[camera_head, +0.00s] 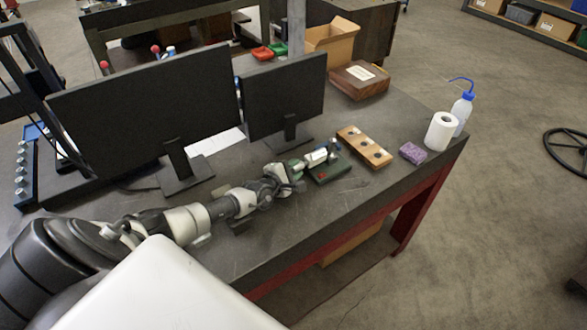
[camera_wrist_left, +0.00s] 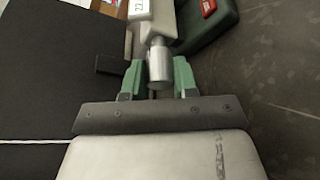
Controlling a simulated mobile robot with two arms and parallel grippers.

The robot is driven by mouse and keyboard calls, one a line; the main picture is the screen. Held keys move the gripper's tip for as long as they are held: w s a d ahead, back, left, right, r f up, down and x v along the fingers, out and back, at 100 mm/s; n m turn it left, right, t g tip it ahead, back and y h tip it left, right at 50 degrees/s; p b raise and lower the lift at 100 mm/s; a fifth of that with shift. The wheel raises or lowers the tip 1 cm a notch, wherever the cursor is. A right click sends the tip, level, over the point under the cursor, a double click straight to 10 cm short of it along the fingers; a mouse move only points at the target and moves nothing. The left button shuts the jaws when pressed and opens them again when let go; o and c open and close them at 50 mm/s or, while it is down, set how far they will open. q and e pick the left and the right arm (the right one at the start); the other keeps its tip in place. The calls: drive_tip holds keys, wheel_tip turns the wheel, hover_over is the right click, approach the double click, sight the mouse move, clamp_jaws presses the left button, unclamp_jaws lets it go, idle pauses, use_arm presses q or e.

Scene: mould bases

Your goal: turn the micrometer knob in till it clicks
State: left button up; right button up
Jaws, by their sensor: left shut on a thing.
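The micrometer (camera_head: 317,157) is a pale body with a display, held in a dark green stand (camera_head: 332,172) on the bench. In the left wrist view its white body with the digital display (camera_wrist_left: 139,9) is at the top, and the silver knob (camera_wrist_left: 158,64) points toward my palm. My left gripper (camera_head: 296,167) reaches it from the left. In the left wrist view the green fingers of my left gripper (camera_wrist_left: 158,81) are on either side of the knob, shut on it. In the head view the fingers hide the knob. My right gripper is not in view.
Two monitors (camera_head: 148,115) (camera_head: 284,97) stand behind my left arm. A wooden block with holes (camera_head: 364,147), a purple sponge (camera_head: 412,153), a white roll (camera_head: 440,131) and a wash bottle (camera_head: 462,112) are to the right. The front of the bench (camera_head: 290,228) is clear.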

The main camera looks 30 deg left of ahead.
use_arm(q)
drive_tip(key=o, duration=0.9)
drive_tip(key=shift+o, duration=0.2)
drive_tip(key=shift+s, duration=0.5)
drive_tip(key=v, duration=0.9)
drive_tip(key=shift+s+r, duration=0.2)
drive_tip(key=shift+s, duration=0.15)
